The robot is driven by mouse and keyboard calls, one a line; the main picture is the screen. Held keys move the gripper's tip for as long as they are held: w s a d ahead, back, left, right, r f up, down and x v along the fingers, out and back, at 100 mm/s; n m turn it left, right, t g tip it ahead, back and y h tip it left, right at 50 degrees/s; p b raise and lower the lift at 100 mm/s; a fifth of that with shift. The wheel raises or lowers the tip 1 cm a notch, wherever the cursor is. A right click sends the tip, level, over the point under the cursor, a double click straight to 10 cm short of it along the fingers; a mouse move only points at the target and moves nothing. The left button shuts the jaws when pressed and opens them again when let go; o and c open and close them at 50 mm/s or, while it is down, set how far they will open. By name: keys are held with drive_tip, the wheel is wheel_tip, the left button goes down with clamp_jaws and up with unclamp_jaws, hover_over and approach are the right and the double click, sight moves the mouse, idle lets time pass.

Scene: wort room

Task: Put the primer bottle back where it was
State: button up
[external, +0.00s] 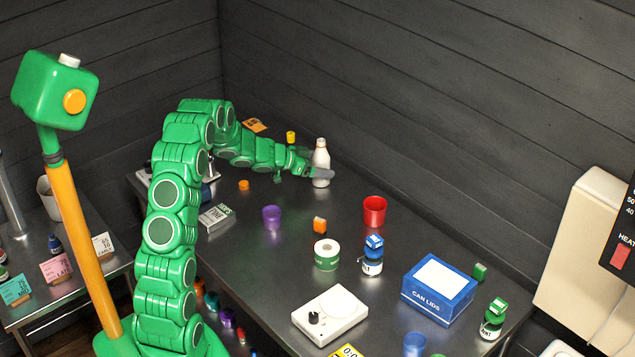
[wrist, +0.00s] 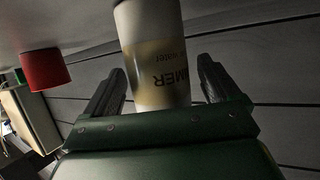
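The primer bottle (external: 321,165) is white with a pale yellow label and stands upright at the far end of the dark workbench (external: 290,255). In the wrist view the bottle (wrist: 158,60) appears upside down, its label partly readable as "MER". My gripper (external: 318,172) reaches it from the left, with one dark finger across its lower part. In the wrist view the two fingers of my gripper (wrist: 158,75) are on either side of the bottle, with narrow gaps showing beside it. The gripper looks open around it.
A yellow cup (external: 291,137) is behind my gripper.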

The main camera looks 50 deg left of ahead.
drive_tip(key=shift+r, duration=0.15)
drive_tip(key=v, duration=1.2)
idle(0.3)
wheel_tip(320, 180, up, 7)
drive_tip(key=w+n+y, duration=0.1)
drive_tip(key=n+y, duration=0.1)
drive_tip(key=y, duration=0.4)
drive_tip(key=s+d+r+n+g+y, duration=0.2)
drive_tip(key=s+r+n+g+y, duration=0.15)
drive_tip(key=s, duration=0.35)
drive_tip(key=s+d+g+h, duration=0.1)
drive_tip(key=s+d+g, duration=0.2)
drive_tip(key=s+d, duration=0.6)
drive_tip(key=s+d+g+h, duration=0.2)
drive_tip(key=s+d+g, duration=0.2)
drive_tip(key=s+d, duration=0.6)
drive_tip(key=s+d+f+g+h, duration=0.1)
drive_tip(key=s+d+g, duration=0.2)
drive_tip(key=s+d, duration=0.7)
drive_tip(key=s+m, duration=0.1)
drive_tip(key=s, duration=0.7)
drive_tip(key=shift+s+g, duration=0.35)
